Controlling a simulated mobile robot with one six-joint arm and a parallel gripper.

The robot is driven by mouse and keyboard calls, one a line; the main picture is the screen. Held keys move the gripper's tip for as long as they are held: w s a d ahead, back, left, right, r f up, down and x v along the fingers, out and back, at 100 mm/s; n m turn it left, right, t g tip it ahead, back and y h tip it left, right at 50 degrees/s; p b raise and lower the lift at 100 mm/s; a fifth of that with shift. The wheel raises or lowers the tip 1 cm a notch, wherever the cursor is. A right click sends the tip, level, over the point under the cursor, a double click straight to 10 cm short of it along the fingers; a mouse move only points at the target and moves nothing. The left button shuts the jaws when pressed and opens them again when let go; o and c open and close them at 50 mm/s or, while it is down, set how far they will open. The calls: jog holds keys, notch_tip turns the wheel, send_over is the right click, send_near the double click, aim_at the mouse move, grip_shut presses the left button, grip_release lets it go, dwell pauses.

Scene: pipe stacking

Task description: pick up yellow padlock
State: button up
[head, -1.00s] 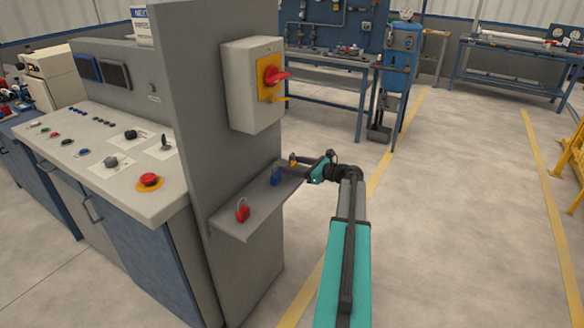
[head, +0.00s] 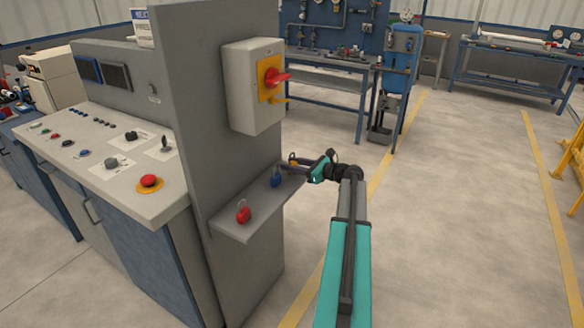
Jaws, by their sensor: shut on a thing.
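The yellow padlock (head: 292,158) is a small shape at the far end of the grey shelf (head: 234,229) on the cabinet's side. My gripper (head: 290,165) reaches it from the right, with its dark fingers closed around it. The fingers hide much of the padlock. I cannot tell whether it still touches the shelf. A blue padlock (head: 277,181) stands on the shelf just in front of my fingers. A red padlock (head: 243,214) stands nearer, towards the shelf's front end.
The grey cabinet panel (head: 215,100) rises behind the shelf. A switch box (head: 240,90) with a red and yellow handle juts out above it. Open floor (head: 440,220) lies to the right. A blue workbench (head: 325,80) stands farther back.

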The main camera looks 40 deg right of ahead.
jog(key=shift+r, duration=0.5)
jog(key=shift+s+a+r, duration=0.1)
jog(key=shift+r, duration=0.85)
jog(key=s+a+r+b, duration=0.1)
jog(key=s+a, duration=0.8)
jog(key=s, duration=0.3)
jog(key=shift+s+a+r, duration=0.15)
jog(key=shift+s+a, duration=0.1)
jog(key=shift+a, duration=0.05)
jog(key=shift+s, duration=0.15)
